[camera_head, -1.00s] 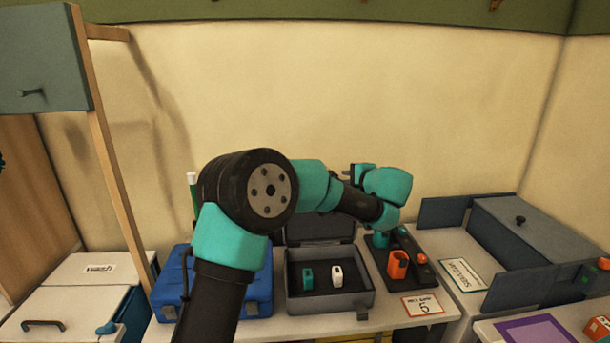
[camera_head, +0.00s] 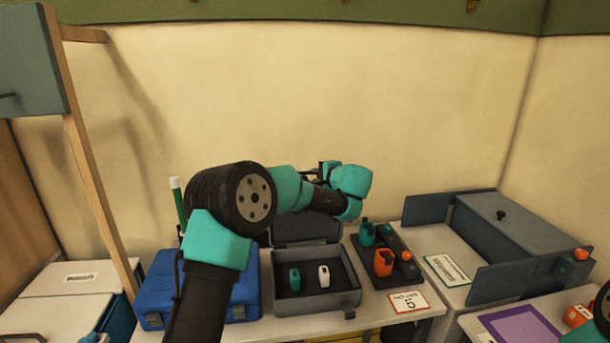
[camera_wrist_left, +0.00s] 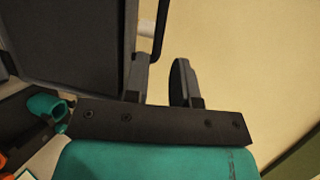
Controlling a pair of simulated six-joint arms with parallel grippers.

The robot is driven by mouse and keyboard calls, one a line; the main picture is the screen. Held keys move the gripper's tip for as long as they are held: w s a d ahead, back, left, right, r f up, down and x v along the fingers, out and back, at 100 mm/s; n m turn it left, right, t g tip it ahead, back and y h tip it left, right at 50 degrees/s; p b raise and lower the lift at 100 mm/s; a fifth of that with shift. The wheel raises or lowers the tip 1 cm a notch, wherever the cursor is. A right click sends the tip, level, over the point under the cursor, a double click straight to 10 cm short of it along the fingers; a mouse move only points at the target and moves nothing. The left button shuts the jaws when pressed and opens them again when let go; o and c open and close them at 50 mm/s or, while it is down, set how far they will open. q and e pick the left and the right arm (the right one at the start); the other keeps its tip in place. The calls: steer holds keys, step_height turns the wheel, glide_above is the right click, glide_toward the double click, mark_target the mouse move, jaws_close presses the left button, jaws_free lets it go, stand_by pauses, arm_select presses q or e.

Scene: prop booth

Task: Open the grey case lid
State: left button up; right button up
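The grey case (camera_head: 348,297) stands open on the table. Its lid (camera_head: 283,231) is raised at the back, partly hidden by my left arm. Inside the case are a teal piece (camera_head: 294,279) and a white piece (camera_head: 324,277). My left gripper (camera_head: 322,169) is above and behind the case, near the raised lid. In the left wrist view, its fingers (camera_wrist_left: 160,82) are apart with nothing visibly held between them. A dark grey panel, apparently the lid (camera_wrist_left: 70,40), is beside one finger; I cannot tell whether they touch. My right gripper is not visible.
A blue case (camera_head: 243,291) is left of the grey case. A dark tray (camera_head: 407,272) with an orange holder (camera_head: 383,262) is right of it. A card (camera_head: 408,301) lies in front. A large grey box (camera_head: 520,240) stands farther right.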

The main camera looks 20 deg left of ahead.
arm_select(q)
steer(key=x, duration=0.9)
steer(key=shift+w+a, duration=0.2)
steer(key=shift+c, duration=0.3)
jaws_close()
